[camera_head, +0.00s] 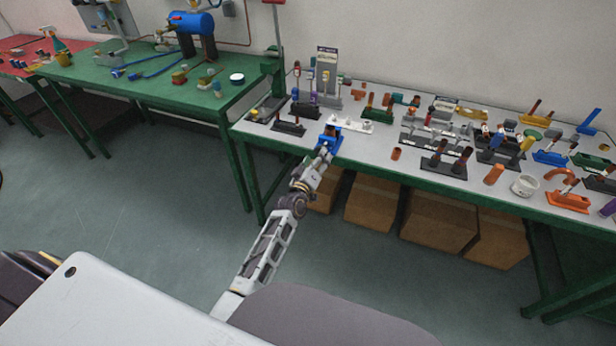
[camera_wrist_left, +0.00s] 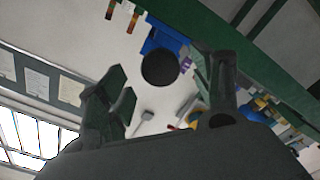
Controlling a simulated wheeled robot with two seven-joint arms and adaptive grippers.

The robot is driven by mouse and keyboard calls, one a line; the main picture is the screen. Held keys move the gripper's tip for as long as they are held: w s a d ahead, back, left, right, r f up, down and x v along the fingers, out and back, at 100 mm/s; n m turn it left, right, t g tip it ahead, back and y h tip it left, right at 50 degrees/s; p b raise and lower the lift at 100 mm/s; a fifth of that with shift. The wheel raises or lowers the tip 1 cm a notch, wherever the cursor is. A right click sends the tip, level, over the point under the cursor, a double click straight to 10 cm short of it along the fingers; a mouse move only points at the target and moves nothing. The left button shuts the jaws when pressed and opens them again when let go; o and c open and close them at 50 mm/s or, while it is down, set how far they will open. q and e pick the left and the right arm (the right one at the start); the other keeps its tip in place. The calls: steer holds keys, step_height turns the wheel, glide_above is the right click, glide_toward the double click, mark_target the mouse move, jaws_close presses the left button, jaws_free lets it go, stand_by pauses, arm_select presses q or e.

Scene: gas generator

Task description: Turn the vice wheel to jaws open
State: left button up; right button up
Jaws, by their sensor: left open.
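The blue vice (camera_head: 331,135) sits at the front edge of the white-topped bench, near its left end. In the left wrist view the blue vice body (camera_wrist_left: 163,41) shows behind a dark round vice wheel (camera_wrist_left: 160,68). My left gripper (camera_head: 323,149) is just in front of the vice. In the wrist view my left gripper (camera_wrist_left: 170,66) is open, with the wheel between its fingers in the picture. No finger clearly touches it, and I cannot tell the depth gap. The jaws' gap is not clear. My right gripper is not in view.
The bench top (camera_head: 385,150) carries many small fittings and pipe pieces right of the vice. A white rack (camera_head: 350,122) stands close behind it. Cardboard boxes (camera_head: 372,202) lie under the bench. A green bench (camera_head: 150,85) stands to the left. The floor in front is clear.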

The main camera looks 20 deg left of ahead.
arm_select(q)
steer(key=s, duration=0.8)
steer(key=shift+s+a, duration=0.15)
steer(key=shift+s, duration=0.15)
stand_by(0.6)
